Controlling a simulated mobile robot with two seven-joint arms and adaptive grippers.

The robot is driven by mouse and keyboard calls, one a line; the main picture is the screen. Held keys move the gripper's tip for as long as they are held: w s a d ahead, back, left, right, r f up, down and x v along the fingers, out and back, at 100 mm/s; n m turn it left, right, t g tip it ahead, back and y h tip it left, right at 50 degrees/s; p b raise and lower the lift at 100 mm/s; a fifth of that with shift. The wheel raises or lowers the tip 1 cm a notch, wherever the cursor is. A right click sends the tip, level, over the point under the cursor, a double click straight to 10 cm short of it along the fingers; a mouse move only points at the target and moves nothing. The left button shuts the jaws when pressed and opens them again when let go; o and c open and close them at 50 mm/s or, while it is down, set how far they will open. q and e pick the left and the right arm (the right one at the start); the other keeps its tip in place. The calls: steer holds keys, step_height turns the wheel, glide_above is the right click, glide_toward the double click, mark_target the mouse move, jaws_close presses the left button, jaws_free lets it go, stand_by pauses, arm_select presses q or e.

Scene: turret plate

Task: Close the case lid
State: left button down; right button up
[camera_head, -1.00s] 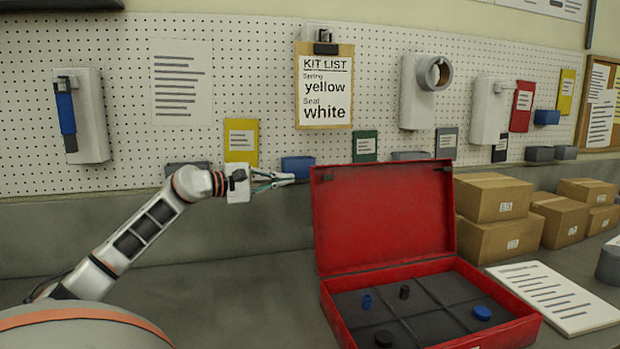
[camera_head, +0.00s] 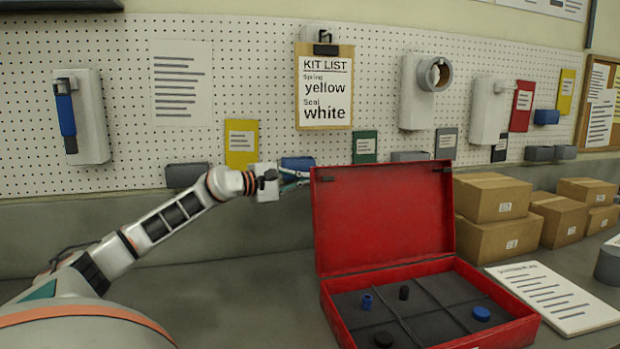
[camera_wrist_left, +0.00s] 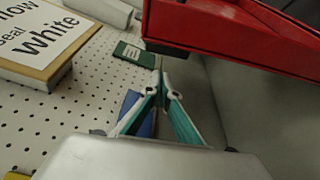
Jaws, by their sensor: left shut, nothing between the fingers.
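The red case (camera_head: 430,262) stands on the bench at the lower right of the head view. Its lid (camera_head: 385,212) is open and stands roughly upright at the back. The case holds blue and black parts in a divided dark tray. My left gripper (camera_head: 306,178) is shut and empty, beside the upper left edge of the lid, partly hidden there. In the left wrist view, the shut fingers (camera_wrist_left: 160,75) point at the red lid (camera_wrist_left: 240,28); I cannot tell whether they touch it. My right gripper does not show.
Cardboard boxes (camera_head: 490,212) stand right of the case. A white printed sheet (camera_head: 552,297) lies on the bench there. The pegboard (camera_head: 270,110) behind carries bins and a kit list clipboard (camera_head: 325,87). The bench left of the case is clear.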

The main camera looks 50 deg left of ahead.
arm_select(q)
steer(key=shift+s+d+r+p, duration=0.2)
steer(key=shift+s+d+p, duration=0.15)
steer(key=shift+d, duration=0.25)
steer(key=shift+s+d+r+p, duration=0.2)
steer(key=shift+s+d, duration=0.1)
steer(key=shift+d, duration=0.3)
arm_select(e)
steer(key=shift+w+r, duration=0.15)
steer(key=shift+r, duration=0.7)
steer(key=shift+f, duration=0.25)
